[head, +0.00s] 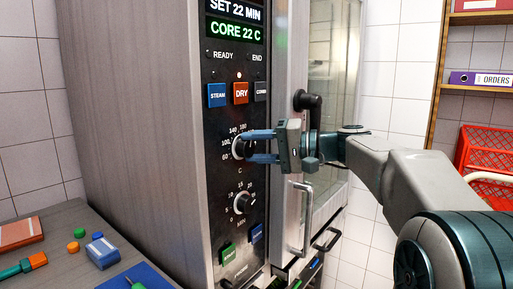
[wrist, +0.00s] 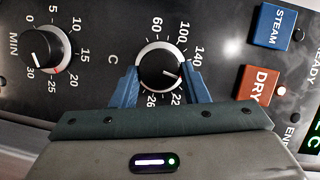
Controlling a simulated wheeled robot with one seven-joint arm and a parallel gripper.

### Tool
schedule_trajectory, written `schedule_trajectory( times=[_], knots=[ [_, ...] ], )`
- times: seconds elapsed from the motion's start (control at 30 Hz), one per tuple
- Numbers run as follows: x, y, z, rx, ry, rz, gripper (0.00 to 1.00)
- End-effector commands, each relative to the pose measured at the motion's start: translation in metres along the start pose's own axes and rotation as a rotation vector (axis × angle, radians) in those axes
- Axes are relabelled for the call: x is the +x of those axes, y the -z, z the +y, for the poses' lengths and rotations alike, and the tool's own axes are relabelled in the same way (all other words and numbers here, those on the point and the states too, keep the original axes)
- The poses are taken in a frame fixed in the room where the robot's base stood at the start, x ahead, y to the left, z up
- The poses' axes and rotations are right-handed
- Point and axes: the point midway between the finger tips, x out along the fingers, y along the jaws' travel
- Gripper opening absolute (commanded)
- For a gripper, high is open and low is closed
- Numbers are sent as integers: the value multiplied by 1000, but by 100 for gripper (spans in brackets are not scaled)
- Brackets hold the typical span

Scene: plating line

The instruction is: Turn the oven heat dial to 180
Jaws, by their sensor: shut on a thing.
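The heat dial (head: 240,147) is a round black knob with a white rim on the oven's dark panel, marked C. My gripper (head: 256,147) is shut on it, with one blue finger on each side. In the wrist view, the dial (wrist: 158,66) sits between the two fingertips (wrist: 160,82). Its pointer line aims right and slightly down, between the 140 and 220 labels. My right finger hides the 180 label in the wrist view. The 180 label (head: 243,127) shows in the head view.
The minutes dial (head: 244,203) is below the heat dial. STEAM (head: 217,95), DRY (head: 240,93) and COMBI buttons are above. The oven door handle (head: 301,218) stands right of the panel. A side table (head: 62,235) with small objects is at lower left.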

Motion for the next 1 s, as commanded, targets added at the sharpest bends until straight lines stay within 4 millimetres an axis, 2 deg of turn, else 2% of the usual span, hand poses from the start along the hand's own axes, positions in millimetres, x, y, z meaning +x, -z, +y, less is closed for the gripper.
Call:
schedule_trajectory(
  times=[0.63, 0.67, 0.7, 0.73, 1.0],
  knots=[
    [2, -1, 0, 45, 21, -5, 18],
    [2, -1, 0, 45, 21, -5, 49],
    [2, -1, 0, 45, 21, -4, 60],
    [2, -1, 0, 45, 20, -3, 63],
    [-2, 1, 1, 45, 19, 2, 63]
  ],
)
